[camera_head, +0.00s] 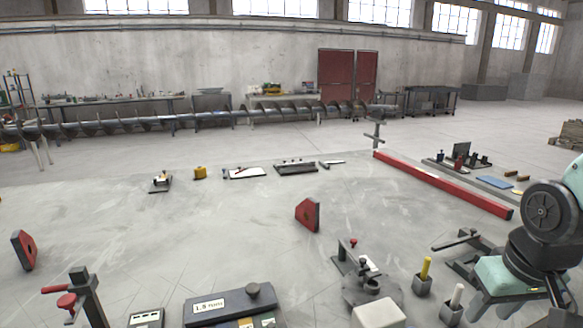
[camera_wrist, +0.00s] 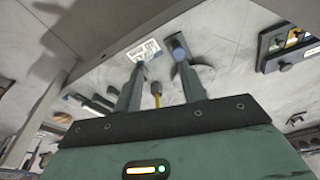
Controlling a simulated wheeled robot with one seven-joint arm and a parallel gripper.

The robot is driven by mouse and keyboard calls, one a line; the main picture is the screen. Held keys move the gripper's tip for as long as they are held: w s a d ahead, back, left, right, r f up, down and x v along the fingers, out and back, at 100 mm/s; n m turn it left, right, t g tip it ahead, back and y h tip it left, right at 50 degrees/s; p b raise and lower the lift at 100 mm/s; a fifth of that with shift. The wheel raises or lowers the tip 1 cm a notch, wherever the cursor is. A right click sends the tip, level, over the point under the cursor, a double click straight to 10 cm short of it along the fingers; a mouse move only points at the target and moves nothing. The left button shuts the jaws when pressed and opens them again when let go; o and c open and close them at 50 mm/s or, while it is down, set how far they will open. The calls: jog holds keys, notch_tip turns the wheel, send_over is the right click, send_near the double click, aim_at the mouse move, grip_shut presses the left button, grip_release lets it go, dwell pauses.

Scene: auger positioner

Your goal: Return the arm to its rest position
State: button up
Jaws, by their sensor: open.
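My gripper (camera_wrist: 159,60) shows in the wrist view with its two dark fingers spread apart. Nothing is clamped between them. A thin yellow piece (camera_wrist: 156,92) shows beyond the gap between the fingers; I cannot tell how far below it is. The fingertips are hard to make out there.
A yellow-topped peg (camera_head: 426,267) and a white-topped peg (camera_head: 457,295) stand in dark holders left of my arm. A red beam (camera_head: 440,184) lies behind. A red magnet block (camera_head: 308,214) stands mid-floor. A long auger (camera_head: 200,117) runs along the back. Open floor lies around the middle.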

jog(key=s+a+r+n+g, duration=0.1)
jog(key=s+a+n, duration=0.2)
jog(key=s+a, duration=0.3)
jog(key=s+a+r+n+g, duration=0.1)
jog(key=s+a+n, duration=0.3)
jog(key=a, duration=0.7)
jog(key=s, duration=0.2)
jog(key=shift+s+a+g, duration=0.25)
jog(key=shift+s+g, duration=0.05)
jog(key=shift+s, duration=0.05)
dwell(0.4)
